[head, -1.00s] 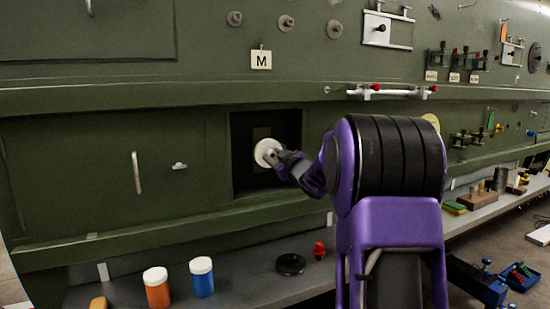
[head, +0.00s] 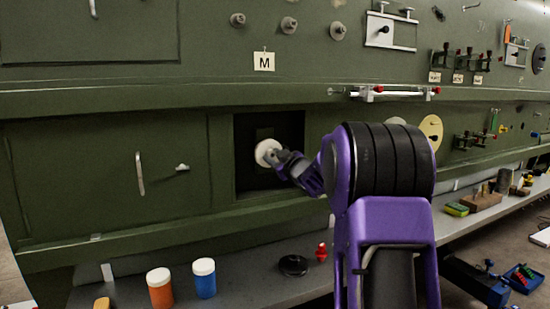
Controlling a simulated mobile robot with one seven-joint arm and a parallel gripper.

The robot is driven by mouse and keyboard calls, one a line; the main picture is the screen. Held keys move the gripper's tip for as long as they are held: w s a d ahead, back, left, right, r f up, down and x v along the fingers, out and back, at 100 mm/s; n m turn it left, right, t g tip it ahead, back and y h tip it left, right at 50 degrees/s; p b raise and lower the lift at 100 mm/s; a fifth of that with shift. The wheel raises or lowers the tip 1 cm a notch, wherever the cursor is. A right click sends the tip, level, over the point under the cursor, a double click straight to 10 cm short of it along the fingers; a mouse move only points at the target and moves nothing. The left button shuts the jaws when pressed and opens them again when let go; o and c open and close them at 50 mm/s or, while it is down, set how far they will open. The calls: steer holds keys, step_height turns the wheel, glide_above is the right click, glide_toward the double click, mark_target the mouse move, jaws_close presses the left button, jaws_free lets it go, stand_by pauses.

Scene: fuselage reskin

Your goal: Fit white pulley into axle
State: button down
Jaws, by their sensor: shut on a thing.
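The white pulley (head: 267,152) is a pale round disc in front of the dark square recess in the green panel. My gripper (head: 278,158) is shut on it at its right side, and my purple and black arm reaches in from the right. I cannot tell whether the pulley touches anything inside the recess. No axle shows clearly there; the pulley and gripper cover part of the recess. Several round grey knobs on short stubs (head: 289,25) sit on the upper panel above the M tag (head: 264,61).
A shelf (head: 235,287) below holds an orange jar (head: 160,288), a blue jar (head: 204,278), a black disc (head: 293,265) and a red knob (head: 321,252). A handle (head: 140,174) sticks out left of the recess (head: 292,131). A red-ended bar (head: 395,93) juts out above my arm.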

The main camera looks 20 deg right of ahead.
steer(key=shift+w+p, duration=0.3)
steer(key=shift+w, duration=0.6)
steer(key=shift+c, duration=2.2)
jaws_free()
steer(key=shift+s+d+b, duration=0.1)
steer(key=shift+s+b, duration=0.65)
steer(key=shift+s, duration=1.8)
